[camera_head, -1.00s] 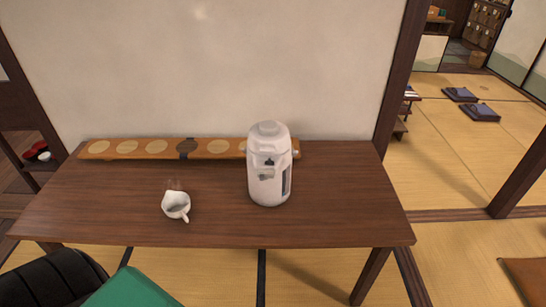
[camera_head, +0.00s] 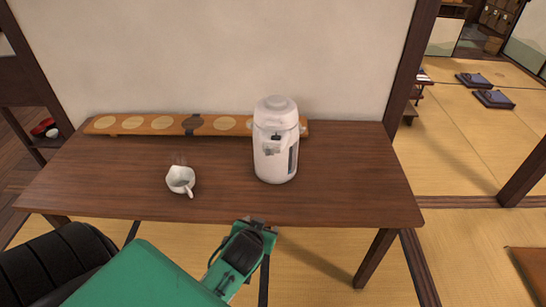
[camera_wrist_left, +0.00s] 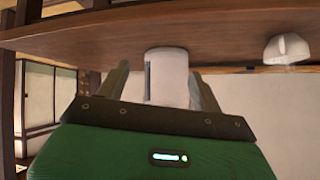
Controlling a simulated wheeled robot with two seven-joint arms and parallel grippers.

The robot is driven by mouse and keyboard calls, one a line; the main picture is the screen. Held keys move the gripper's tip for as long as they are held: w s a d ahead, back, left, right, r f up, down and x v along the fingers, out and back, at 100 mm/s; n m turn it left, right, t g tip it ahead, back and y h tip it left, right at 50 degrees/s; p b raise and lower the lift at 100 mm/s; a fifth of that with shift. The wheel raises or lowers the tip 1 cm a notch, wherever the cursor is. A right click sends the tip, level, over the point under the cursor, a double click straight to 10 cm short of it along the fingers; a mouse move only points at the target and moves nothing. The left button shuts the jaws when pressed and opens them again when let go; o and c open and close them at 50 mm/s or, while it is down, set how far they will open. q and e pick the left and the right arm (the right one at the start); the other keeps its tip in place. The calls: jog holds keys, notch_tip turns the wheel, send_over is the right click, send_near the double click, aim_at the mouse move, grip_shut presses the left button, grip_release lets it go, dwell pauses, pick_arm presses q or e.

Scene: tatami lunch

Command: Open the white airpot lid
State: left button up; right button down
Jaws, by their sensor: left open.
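The white airpot (camera_head: 275,150) stands upright on the brown table, right of centre, in the head view. Its rounded white lid (camera_head: 276,104) on top looks closed. My left gripper (camera_head: 256,226) is in front of the table's near edge, below the airpot in the picture and apart from it. In the left wrist view, upside down, the airpot (camera_wrist_left: 167,76) appears between my two open fingers, farther off. The lid is hidden there behind the gripper body. My right gripper is not in view.
A white cup (camera_head: 180,180) with a handle sits on the table (camera_head: 110,200), left of the airpot. A long wooden board (camera_head: 160,125) with round pale inlays lies along the wall behind. The table's right end is clear.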

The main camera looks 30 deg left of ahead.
aim_at(273, 126)
pick_arm(q)
jog(key=w+a+r+n+t+y, duration=0.4)
jog(key=w+r+t, duration=0.3)
jog(key=w+r, duration=0.6)
jog(key=shift+m, duration=0.4)
jog(key=p+x, duration=0.1)
jog(key=x, duration=0.3)
jog(key=a+r+p+x, duration=0.1)
jog(key=x, duration=0.3)
jog(key=s+p+x, duration=0.1)
jog(key=x, duration=0.3)
jog(key=shift+a+r, duration=0.2)
jog(key=shift+a, duration=0.15)
jog(key=shift+p+x, duration=0.35)
jog(key=shift+x, duration=0.55)
jog(key=shift+f, duration=0.15)
